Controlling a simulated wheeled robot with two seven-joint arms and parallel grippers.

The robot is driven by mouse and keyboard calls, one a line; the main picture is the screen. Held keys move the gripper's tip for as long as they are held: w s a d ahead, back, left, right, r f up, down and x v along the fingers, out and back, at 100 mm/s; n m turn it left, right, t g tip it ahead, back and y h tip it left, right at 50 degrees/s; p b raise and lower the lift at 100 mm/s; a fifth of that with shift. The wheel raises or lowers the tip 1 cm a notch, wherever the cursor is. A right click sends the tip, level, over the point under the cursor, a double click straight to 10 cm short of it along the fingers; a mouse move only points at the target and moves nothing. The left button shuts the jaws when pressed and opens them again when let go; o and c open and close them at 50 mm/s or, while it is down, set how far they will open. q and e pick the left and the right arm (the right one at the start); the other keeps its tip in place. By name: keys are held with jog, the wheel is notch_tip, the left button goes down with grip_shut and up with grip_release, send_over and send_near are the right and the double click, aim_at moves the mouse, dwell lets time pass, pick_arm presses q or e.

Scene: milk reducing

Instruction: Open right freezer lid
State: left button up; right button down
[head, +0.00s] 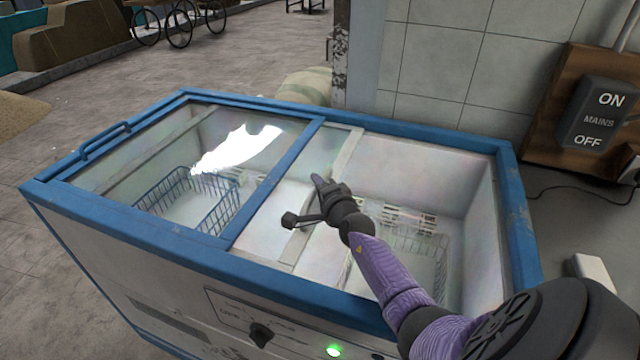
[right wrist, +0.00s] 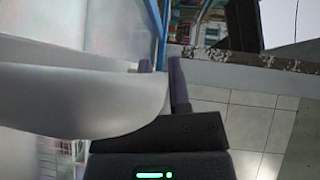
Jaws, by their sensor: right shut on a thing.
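The chest freezer (head: 130,235) has a blue rim. Its right lid (head: 347,152), a glass pane with a pale grey frame, lies slid to the left, partly under the blue-framed left lid (head: 272,182). The freezer's right part is uncovered, with its white inside in view. My right gripper (head: 304,203) is shut on the pale frame at the right lid's right edge. In the right wrist view a rounded pale grey part (right wrist: 70,100) lies beside the fingers (right wrist: 162,80) and hides some of the grip. My left gripper is not in view.
Wire baskets (head: 190,200) and (head: 415,255) stand inside the freezer. The left lid has a blue handle (head: 104,140) at its far left. A tiled wall (head: 455,60) and a mains switch (head: 597,112) are behind and right. Open floor lies to the left.

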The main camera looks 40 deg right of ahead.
jog(key=shift+w+f, duration=0.1)
jog(key=shift+s, duration=0.25)
jog(key=c, duration=1)
grip_release()
jog(key=shift+s+d, duration=0.1)
jog(key=shift+d, duration=0.05)
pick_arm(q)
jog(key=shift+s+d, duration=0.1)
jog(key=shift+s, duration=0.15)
pick_arm(e)
jog(key=o, duration=0.4)
pick_arm(q)
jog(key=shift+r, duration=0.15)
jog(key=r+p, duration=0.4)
jog(key=p, duration=0.1)
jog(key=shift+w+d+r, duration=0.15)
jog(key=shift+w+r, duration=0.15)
pick_arm(e)
jog(key=v, duration=1)
